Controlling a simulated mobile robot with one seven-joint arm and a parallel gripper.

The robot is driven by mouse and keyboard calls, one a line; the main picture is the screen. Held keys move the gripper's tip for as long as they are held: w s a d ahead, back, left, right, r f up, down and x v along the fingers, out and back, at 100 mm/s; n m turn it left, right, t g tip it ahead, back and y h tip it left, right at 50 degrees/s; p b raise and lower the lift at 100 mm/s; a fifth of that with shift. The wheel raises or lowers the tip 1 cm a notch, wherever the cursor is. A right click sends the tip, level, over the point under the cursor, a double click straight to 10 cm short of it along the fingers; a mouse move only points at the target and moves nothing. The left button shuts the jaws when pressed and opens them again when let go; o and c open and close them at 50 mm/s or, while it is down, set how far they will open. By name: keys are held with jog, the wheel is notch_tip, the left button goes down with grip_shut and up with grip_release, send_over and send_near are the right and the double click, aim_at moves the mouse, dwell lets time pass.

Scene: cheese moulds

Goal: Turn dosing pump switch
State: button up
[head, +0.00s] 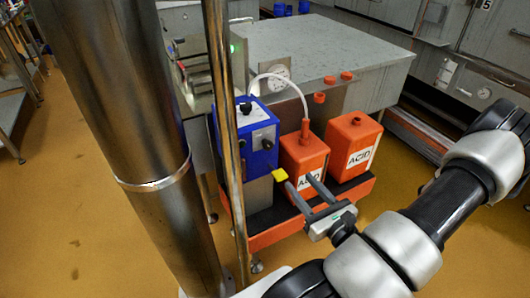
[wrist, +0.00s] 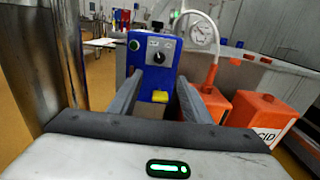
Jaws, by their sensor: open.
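The dosing pump is a blue box (head: 251,160) in the middle of the head view, left of the orange cans. It also shows straight ahead in the wrist view (wrist: 145,80). Its front carries a black rotary switch (wrist: 158,57), with a green round button (wrist: 134,45) up to the left and a yellow piece (wrist: 160,96) below. The switch is small in the head view (head: 267,143). My gripper (head: 300,185) is open and empty, in front of the pump and low. In the wrist view the switch shows between and beyond my fingers (wrist: 158,85), apart from them.
Two orange acid cans (head: 304,156) (head: 352,146) stand right of the pump, close to my gripper. A white hose (head: 292,82) arches from the nearer can. An orange tray (head: 259,235) lies beneath. A thin metal post (head: 232,150) rises left of the pump. A pressure gauge (head: 279,76) is behind.

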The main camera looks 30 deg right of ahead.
aim_at(269, 146)
jog(key=w, duration=0.5)
jog(key=w+b, duration=0.1)
jog(key=w, duration=0.5)
jog(key=w+d+b, duration=0.1)
jog(key=w, duration=0.5)
jog(key=shift+c, duration=0.2)
jog(key=c, duration=1)
